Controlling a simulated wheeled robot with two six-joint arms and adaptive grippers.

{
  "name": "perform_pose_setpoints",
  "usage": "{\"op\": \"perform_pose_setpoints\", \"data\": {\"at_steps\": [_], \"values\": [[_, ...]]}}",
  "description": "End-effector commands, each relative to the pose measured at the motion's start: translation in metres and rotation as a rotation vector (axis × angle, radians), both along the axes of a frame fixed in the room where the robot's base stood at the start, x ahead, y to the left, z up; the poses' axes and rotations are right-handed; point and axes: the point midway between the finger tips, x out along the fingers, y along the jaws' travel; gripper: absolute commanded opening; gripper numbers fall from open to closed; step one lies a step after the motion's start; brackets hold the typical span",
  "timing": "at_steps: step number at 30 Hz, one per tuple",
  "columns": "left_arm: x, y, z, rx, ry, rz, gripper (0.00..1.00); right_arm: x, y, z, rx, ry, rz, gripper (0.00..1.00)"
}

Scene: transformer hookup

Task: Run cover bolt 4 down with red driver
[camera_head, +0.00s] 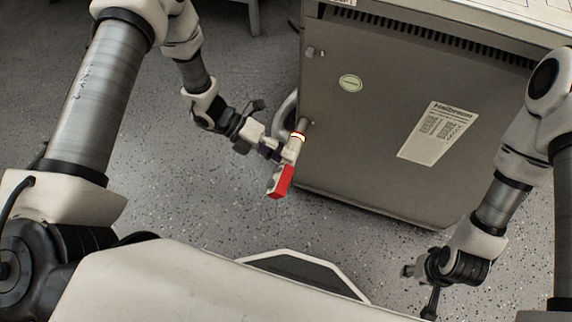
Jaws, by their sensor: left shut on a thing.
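The red driver (285,181) has a red block at its lower end and a pale body above, with a glowing ring near its tip. My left gripper (273,149) is shut on the driver at the left edge of the cabinet. The driver is tilted, its tip up against or very near a small grey bolt-like stub (304,122) on the cabinet's front panel; contact cannot be made out. My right gripper (420,285) hangs low at the right, away from the cabinet; its fingers are too small and dark to judge.
The grey transformer cabinet (385,95) fills the upper right, with a white label (438,132), a round pale sticker (350,83) and small bolts (311,51) at the upper left. A curved grey pipe or hose (284,113) shows beside its left edge. Speckled floor around it is clear.

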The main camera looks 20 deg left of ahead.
Motion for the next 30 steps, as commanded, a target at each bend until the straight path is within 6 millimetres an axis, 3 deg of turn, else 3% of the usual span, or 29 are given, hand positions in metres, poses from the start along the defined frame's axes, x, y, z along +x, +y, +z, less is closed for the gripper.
{"op": "perform_pose_setpoints", "data": {"at_steps": [21,30], "values": [[-0.04,0.001,0.001,-0.002,0.003,0.002,0.0,0.0,0.0,0.011,0.0,0.0,0.0,0.4],[-0.043,0.001,0.001,-0.001,0.001,0.001,0.0,0.0,0.0,0.011,0.0,0.0,0.0,0.4]]}}
